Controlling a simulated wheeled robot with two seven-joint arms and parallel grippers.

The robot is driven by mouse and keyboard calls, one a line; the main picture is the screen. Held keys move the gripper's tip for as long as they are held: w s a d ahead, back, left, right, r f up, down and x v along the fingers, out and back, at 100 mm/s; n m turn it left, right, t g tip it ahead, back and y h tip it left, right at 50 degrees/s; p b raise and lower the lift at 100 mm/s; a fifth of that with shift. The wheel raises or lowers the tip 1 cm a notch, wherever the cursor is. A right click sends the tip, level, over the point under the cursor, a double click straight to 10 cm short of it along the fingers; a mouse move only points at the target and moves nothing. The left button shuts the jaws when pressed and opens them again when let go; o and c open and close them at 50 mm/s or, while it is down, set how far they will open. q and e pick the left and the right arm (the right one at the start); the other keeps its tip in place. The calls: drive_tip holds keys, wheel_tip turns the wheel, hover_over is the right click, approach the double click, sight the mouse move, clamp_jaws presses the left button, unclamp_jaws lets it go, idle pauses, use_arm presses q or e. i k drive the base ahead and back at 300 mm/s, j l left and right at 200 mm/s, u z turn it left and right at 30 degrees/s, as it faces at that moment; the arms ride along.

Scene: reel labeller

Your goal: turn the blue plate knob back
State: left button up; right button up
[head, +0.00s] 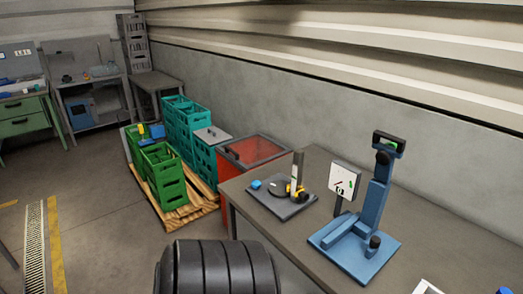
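A blue stand (372,205) with a flat blue base plate (335,254) is on the grey table at the right. A dark knob (374,242) stands upright on the right part of that plate. Another dark round knob (383,157) is high on the stand's post, below a black head with a small green display (389,143). How far either knob is turned is too small to tell. Neither of my grippers is in view.
A white dial panel (344,180) stands left of the blue stand. Further left, a grey plate (270,205) holds a small blue block, a dark disc and a yellow-black part. A red bin (253,150) and green crates (165,180) stand beyond the table (262,229).

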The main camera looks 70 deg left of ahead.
sight(255, 185)
drive_tip(key=u, duration=2.2)
